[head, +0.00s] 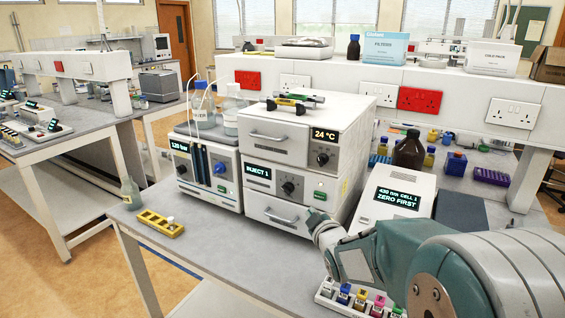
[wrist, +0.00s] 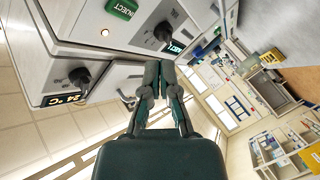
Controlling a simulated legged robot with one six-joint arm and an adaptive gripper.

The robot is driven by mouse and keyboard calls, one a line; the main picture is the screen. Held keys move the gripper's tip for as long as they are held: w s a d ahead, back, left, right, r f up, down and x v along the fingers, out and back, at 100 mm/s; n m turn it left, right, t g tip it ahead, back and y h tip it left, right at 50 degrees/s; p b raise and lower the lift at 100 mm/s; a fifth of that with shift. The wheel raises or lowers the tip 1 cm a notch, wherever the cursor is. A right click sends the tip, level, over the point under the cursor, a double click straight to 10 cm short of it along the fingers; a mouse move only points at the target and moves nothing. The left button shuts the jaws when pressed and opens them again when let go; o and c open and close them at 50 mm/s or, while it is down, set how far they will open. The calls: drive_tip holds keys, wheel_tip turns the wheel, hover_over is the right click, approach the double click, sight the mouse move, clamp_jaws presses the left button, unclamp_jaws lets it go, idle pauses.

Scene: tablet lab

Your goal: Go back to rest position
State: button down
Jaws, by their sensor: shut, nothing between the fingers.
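My gripper (head: 314,214) is at the lower right front of the white stacked instrument (head: 278,184), close to its lower panel. The panel has a lit "INJECT 1" display (head: 258,173), a dark knob and a green button (head: 320,195). In the wrist view my gripper (wrist: 161,66) is shut and empty, its dark fingertips together. The green INJECT button (wrist: 122,9) and a black knob (wrist: 163,33) show beyond the fingertips there. I cannot tell whether the fingertips touch the panel. My arm reaches in from the lower right of the head view.
A cell instrument (head: 408,178) reading "ZERO FIRST" stands right of my gripper. A rack of coloured vials (head: 360,299) lies below my forearm. A brown bottle (head: 409,150) stands behind. A yellow rack (head: 160,223) lies front left; the bench between is clear.

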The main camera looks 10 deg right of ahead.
drive_tip(key=s+r+m+g+h, duration=0.1)
drive_tip(key=s+m+g, duration=0.9)
drive_tip(key=s, duration=2.2)
drive_tip(key=shift+s+h, duration=0.4)
drive_tip(key=shift+h, duration=0.1)
idle(4.3)
